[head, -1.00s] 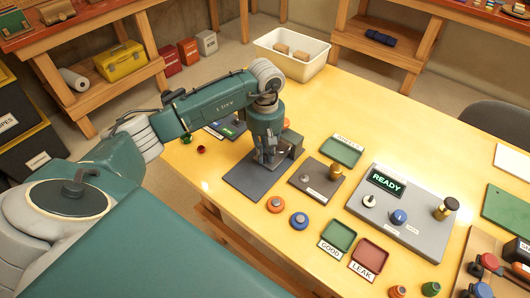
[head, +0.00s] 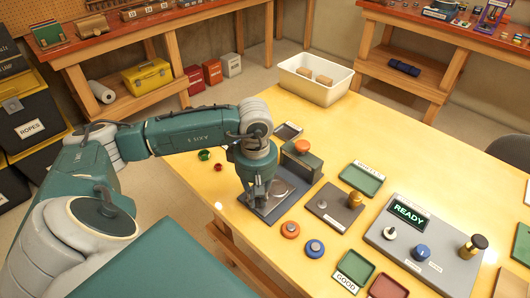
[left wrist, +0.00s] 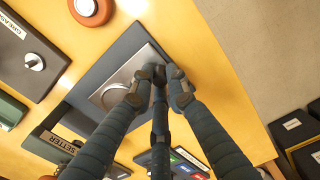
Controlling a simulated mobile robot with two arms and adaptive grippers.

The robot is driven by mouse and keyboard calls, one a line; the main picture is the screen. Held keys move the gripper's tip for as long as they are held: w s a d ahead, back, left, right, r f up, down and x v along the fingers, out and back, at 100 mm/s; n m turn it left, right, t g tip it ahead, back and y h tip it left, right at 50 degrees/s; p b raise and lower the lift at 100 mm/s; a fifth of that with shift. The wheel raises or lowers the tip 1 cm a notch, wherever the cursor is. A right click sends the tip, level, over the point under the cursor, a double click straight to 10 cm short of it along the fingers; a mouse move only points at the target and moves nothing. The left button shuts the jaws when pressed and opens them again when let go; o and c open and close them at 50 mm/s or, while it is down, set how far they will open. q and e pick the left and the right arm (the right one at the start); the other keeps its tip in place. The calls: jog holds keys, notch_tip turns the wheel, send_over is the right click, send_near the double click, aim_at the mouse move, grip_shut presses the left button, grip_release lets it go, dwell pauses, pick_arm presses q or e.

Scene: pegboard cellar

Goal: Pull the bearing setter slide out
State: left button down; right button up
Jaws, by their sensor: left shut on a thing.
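The bearing setter has a dark upright block (head: 301,160) with an orange knob (head: 302,146) on top. Its dark base plate (head: 262,216) lies on the yellow table. The grey metal slide (head: 290,187) lies on the plate in front of the block, and its round seat shows. In the left wrist view the slide (left wrist: 128,74) and the "SETTER" label (left wrist: 62,143) show too. My left gripper (head: 258,205) points down at the slide's outer end. Its fingers (left wrist: 160,78) are closed there on the slide's end, and the exact grip is partly hidden. My right gripper is out of view.
A grey plate with a brass knob (head: 355,200) stands right of the setter. The READY console (head: 425,240) and trays are further right. A white bin (head: 316,80) stands at the back.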

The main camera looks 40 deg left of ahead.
pick_arm(q)
jog(key=shift+s, duration=0.15)
jog(key=c, duration=1.8)
grip_release()
jog(key=shift+o, duration=0.6)
jog(key=shift+s+a, duration=0.1)
jog(key=shift+s, duration=0.05)
jog(key=shift+r, duration=0.1)
jog(key=shift+r, duration=0.3)
notch_tip(320, 180, up, 11)
jog(key=shift+r, duration=0.15)
